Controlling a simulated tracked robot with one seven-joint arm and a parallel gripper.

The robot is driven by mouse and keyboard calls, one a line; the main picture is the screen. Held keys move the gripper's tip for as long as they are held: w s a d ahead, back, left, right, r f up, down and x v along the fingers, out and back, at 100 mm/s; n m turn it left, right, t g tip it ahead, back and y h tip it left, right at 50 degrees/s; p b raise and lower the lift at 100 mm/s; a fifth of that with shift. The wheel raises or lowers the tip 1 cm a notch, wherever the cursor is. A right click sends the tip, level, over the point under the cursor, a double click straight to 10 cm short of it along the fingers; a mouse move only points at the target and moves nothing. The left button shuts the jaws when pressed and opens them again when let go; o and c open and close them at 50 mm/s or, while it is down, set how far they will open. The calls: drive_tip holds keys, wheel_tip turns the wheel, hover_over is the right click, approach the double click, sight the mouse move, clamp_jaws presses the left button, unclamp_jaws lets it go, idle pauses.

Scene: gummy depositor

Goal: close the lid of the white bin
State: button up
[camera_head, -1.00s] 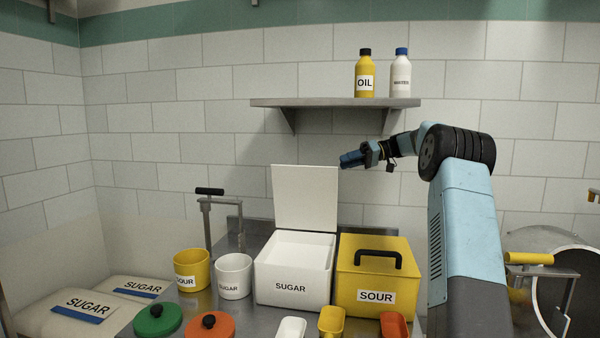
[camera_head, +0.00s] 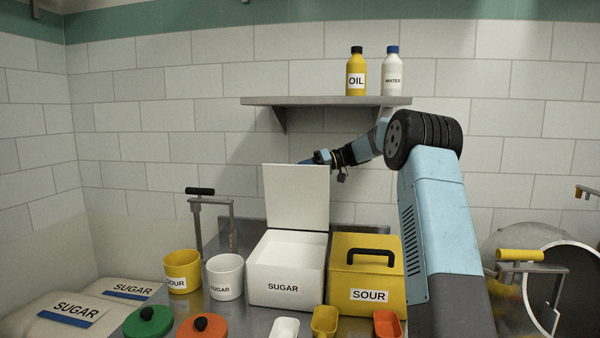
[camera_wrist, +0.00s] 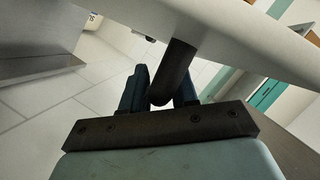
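The white bin (camera_head: 284,290), labelled SUGAR, stands on the metal counter. Its white lid (camera_head: 296,197) stands upright, hinged at the bin's back. My gripper (camera_wrist: 161,84) is behind the lid near its top edge; in the head view the lid hides most of it. In the wrist view the white lid (camera_wrist: 225,32) crosses the top, with a dark handle (camera_wrist: 173,72) projecting from it. The two dark blue fingers stand apart on either side of the handle, with a gap showing at the left finger. Contact at the right finger cannot be told.
A shelf (camera_head: 320,101) with an oil bottle (camera_head: 356,72) and a water bottle (camera_head: 392,74) is above the lid. A closed yellow SOUR bin (camera_head: 342,279) stands close on the right. Yellow (camera_head: 182,270) and white cups (camera_head: 225,278) stand left.

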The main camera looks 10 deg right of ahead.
drive_tip(key=shift+a+f, duration=0.1)
drive_tip(key=shift+a, duration=0.15)
drive_tip(key=shift+c, duration=0.2)
clamp_jaws()
